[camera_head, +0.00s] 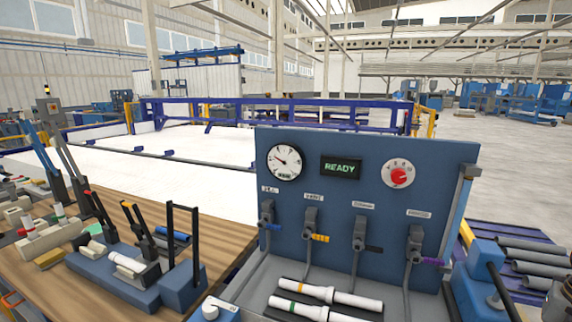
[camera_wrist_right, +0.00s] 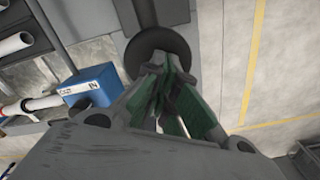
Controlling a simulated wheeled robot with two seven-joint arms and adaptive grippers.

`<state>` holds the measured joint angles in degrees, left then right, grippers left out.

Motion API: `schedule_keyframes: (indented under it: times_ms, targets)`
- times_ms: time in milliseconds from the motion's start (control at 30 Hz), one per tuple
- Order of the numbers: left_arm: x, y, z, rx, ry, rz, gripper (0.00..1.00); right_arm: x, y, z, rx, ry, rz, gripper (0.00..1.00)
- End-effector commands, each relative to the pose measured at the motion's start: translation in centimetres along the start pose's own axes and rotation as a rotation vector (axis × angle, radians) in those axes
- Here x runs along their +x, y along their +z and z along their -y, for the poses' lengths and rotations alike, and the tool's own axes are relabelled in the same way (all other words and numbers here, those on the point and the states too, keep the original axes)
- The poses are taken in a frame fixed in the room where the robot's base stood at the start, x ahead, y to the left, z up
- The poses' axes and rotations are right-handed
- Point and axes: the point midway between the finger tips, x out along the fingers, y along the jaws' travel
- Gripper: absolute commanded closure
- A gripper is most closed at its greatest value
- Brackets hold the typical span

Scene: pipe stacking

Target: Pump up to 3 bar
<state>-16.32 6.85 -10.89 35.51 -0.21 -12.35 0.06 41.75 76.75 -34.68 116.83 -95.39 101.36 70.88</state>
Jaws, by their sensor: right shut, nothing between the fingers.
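A blue test panel (camera_head: 350,175) stands in the middle of the head view. A white round gauge (camera_head: 285,162) is at its upper left; its needle points up-left and its numbers are too small to read. A dark display (camera_head: 341,168) reads READY in green. A red knob (camera_head: 399,174) on a white dial is at the upper right. Below are grey valves with coloured handles: yellow (camera_head: 320,238), black (camera_head: 374,249) and purple (camera_head: 432,261). In the right wrist view my right gripper (camera_wrist_right: 172,75) is shut and empty, close to a dark round disc (camera_wrist_right: 162,50). My left gripper is not in view.
White pipes (camera_head: 328,291) lie in front of the panel. A wooden bench (camera_head: 225,238) with blue clamp fixtures (camera_head: 120,275) is at left. A blue block with a black handle (camera_head: 487,262) and grey pipes (camera_head: 535,262) are at right. A labelled blue box (camera_wrist_right: 88,85) shows in the wrist view.

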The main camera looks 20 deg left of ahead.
Motion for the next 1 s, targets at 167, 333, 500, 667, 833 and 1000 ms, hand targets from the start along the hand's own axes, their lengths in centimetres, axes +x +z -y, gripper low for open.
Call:
schedule_keyframes:
  times_ms: [167, 333, 500, 667, 833, 1000]
  targets:
    - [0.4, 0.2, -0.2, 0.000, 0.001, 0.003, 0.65, 0.5, 0.0, 0.0, 0.000, -0.001, -0.001, 1.00]
    - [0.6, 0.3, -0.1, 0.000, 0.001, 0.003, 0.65, 0.9, 0.0, 0.0, 0.000, 0.000, -0.001, 1.00]
    - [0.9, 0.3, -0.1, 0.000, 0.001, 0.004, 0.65, 1.3, 0.0, 0.0, 0.000, -0.001, -0.001, 1.00]
    - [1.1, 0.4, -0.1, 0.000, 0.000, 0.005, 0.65, 1.6, 0.0, 0.0, 0.000, -0.001, -0.002, 1.00]
    - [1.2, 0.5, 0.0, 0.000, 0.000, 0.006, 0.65, 1.7, 0.0, 0.0, 0.000, -0.001, -0.002, 1.00]
    - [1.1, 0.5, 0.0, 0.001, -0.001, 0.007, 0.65, 1.6, 0.0, 0.0, 0.000, -0.001, -0.002, 1.00]
